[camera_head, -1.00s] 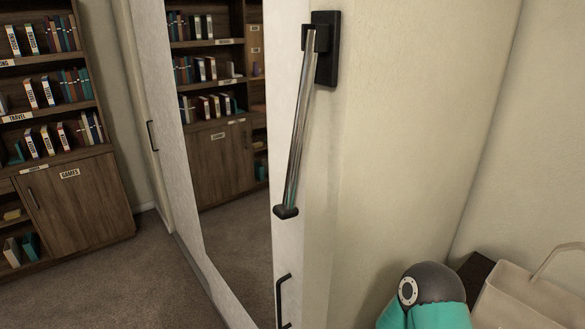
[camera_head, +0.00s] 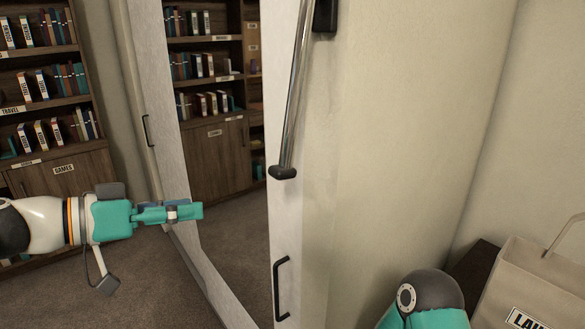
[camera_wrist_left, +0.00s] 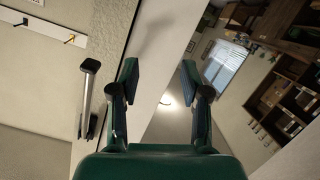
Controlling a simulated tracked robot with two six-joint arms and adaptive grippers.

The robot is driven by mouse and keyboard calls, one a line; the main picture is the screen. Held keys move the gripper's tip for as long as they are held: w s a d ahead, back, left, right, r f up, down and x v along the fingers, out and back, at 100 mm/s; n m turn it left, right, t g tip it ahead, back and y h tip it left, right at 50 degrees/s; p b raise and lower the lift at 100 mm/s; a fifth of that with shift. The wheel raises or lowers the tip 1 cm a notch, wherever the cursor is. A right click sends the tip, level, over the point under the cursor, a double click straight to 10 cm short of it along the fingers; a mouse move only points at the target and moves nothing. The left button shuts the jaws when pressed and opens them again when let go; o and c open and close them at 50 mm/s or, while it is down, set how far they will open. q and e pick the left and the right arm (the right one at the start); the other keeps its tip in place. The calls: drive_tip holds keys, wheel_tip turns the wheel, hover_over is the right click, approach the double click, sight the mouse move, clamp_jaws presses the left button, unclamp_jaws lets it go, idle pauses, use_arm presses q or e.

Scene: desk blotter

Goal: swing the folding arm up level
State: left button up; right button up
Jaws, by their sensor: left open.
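The folding arm (camera_head: 295,95) is a chrome bar hanging down, slightly tilted, from a black mount (camera_head: 325,14) at the top of the head view. Its lower end has a black cap (camera_head: 283,172). My left gripper (camera_head: 201,211) is left of the cap and a little lower, apart from it in the picture. In the left wrist view my left gripper (camera_wrist_left: 160,72) has its two fingers spread with nothing between them. The folding arm (camera_wrist_left: 86,105) shows there to the left of the fingers. My right gripper is out of view.
A black door handle (camera_head: 281,288) sits below the bar. A sliding door with a mirror (camera_head: 235,190) stands behind my left gripper. Bookshelves (camera_head: 50,90) stand at the far left. A beige bag (camera_head: 530,285) is at the lower right. The carpet is clear.

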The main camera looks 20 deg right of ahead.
sight(290, 128)
use_arm(q)
drive_tip(key=s+r+m+g+h, duration=0.25)
drive_tip(key=s+r+m, duration=0.4)
drive_tip(key=r, duration=0.65)
drive_tip(key=shift+n+t+h, duration=0.35)
drive_tip(key=shift+n+h, duration=0.1)
drive_tip(key=d+p, duration=0.1)
drive_tip(key=d, duration=0.4)
drive_tip(key=w+d+p, duration=0.1)
drive_tip(key=d, duration=0.5)
drive_tip(key=w+d+p, duration=0.1)
drive_tip(key=d, duration=0.4)
drive_tip(key=shift+d+f, duration=0.1)
drive_tip(key=shift+d, duration=0.15)
clamp_jaws()
